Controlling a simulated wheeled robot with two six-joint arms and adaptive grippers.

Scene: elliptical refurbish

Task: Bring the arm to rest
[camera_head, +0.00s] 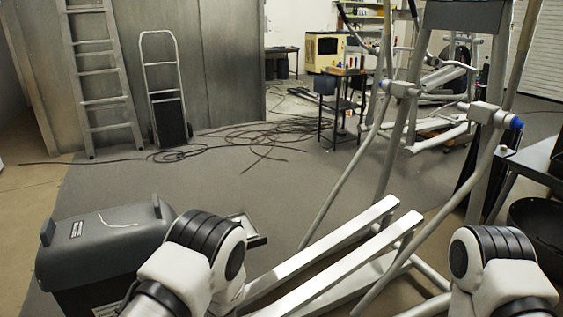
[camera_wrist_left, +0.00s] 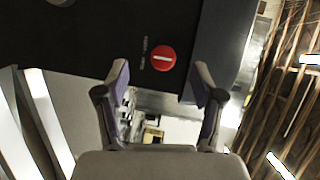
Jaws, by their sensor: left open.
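My left arm (camera_head: 205,255) comes in at the lower left of the head view, folded beside a dark lidded bin; its gripper is hidden there. In the left wrist view my left gripper (camera_wrist_left: 160,85) is open, with its two fingers apart and nothing between them. Beyond the fingers is a dark panel with a round red button (camera_wrist_left: 162,59) that bears a white bar. My right arm (camera_head: 492,265) shows at the lower right of the head view, and its gripper is out of view.
A grey elliptical machine frame (camera_head: 340,250) with long bars stands between and ahead of my arms. The dark bin (camera_head: 100,240) is at the left. A hand truck (camera_head: 165,90), a ladder (camera_head: 103,75) and loose cables (camera_head: 250,135) are farther back. Grey floor at centre left is clear.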

